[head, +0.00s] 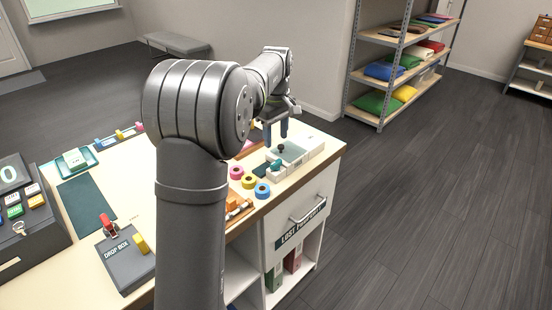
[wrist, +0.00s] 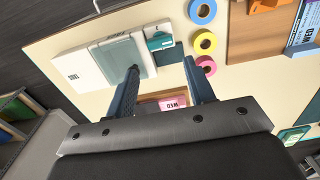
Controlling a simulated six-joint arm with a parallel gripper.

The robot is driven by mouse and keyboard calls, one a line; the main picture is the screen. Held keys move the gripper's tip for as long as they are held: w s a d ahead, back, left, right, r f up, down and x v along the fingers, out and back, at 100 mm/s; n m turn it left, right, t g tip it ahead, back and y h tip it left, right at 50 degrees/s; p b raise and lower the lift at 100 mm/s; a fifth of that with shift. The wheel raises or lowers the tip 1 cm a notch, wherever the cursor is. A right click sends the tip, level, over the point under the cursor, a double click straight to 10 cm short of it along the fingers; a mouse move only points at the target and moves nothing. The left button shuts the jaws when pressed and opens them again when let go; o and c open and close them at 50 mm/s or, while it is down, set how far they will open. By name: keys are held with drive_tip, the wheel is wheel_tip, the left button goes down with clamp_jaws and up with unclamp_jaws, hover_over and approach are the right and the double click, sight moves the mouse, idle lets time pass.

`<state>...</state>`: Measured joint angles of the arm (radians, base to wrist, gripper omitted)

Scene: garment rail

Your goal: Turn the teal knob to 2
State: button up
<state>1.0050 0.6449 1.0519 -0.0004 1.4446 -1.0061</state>
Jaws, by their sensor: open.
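A small teal piece (head: 275,167) sits at the near end of a white unit (head: 311,147) at the table's right end. It also shows in the wrist view (wrist: 159,41), but I cannot tell for sure that it is the knob, and no numbers are readable. The white unit has a grey-green panel (wrist: 118,55) with a small dark knob-like part (head: 281,148) over it. My gripper (head: 276,132) is open, pointing down just above the unit. In the wrist view its fingers (wrist: 161,68) are apart with nothing held; the left fingertip overlaps the panel's edge.
Pink, yellow and blue tape rolls (head: 249,181) lie beside the unit. A pink labelled block (wrist: 173,104) shows between my fingers in the wrist view. A grey drop box (head: 125,257) and a dark keypad device (head: 30,205) stand left. My arm hides mid-table.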

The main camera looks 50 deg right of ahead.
sight(276, 162)
wheel_tip(276, 162, down, 9)
drive_tip(key=shift+r, duration=0.1)
idle(0.3)
drive_tip(key=c, duration=0.7)
